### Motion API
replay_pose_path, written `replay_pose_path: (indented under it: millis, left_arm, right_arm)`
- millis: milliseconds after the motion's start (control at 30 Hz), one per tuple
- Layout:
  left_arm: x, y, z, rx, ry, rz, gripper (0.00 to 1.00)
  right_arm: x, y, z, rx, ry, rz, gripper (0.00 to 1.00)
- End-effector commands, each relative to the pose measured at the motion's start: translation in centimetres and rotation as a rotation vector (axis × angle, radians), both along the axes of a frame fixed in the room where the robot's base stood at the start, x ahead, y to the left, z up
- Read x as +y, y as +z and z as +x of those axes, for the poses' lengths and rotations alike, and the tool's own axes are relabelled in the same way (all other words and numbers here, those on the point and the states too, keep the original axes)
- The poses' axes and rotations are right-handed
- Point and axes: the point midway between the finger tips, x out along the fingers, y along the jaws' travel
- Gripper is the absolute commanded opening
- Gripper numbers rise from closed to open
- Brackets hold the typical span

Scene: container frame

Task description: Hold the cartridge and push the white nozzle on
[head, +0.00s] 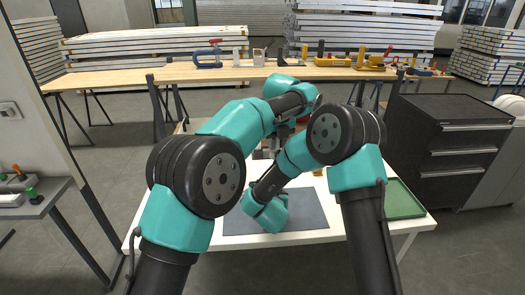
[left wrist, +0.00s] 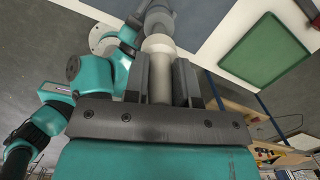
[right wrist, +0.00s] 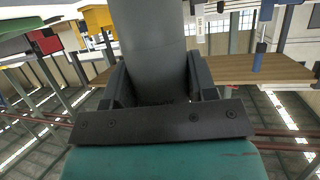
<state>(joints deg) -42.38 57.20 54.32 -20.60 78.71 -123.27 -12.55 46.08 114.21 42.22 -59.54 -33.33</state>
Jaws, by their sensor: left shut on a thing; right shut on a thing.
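In the left wrist view my left gripper (left wrist: 160,62) is shut on the white nozzle (left wrist: 159,82), a pale tube with a wider round collar at its far end. Just beyond the collar, in line with it, is the end of the grey cartridge (left wrist: 160,17). I cannot tell whether the two touch. In the right wrist view my right gripper (right wrist: 155,70) is shut on the cartridge (right wrist: 153,40), a thick grey cylinder running up between the fingers. In the head view my arms cross and largely hide both grippers and both parts.
A white table (head: 140,232) carries a dark grey mat (head: 312,221) and a green tray (head: 401,206) at right. Behind is a wooden bench (head: 190,71) with clamps and tools. A black drawer cabinet (head: 450,140) stands at right. The arms crowd the space above the mat.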

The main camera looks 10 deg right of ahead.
Motion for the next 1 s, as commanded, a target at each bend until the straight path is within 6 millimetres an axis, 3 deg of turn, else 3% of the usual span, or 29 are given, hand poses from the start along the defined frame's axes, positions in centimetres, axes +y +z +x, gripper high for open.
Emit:
replay_pose_path:
  millis: [567,1000]
  left_arm:
    - [-0.2,-0.1,-0.1,0.001,-0.018,-0.001,0.02]
    - [-0.2,-2.5,-0.1,0.001,-0.018,-0.001,0.02]
  right_arm:
    - [0.0,0.0,0.0,0.000,0.000,0.000,0.24]
    - [0.0,0.0,0.0,0.000,0.000,0.000,0.24]
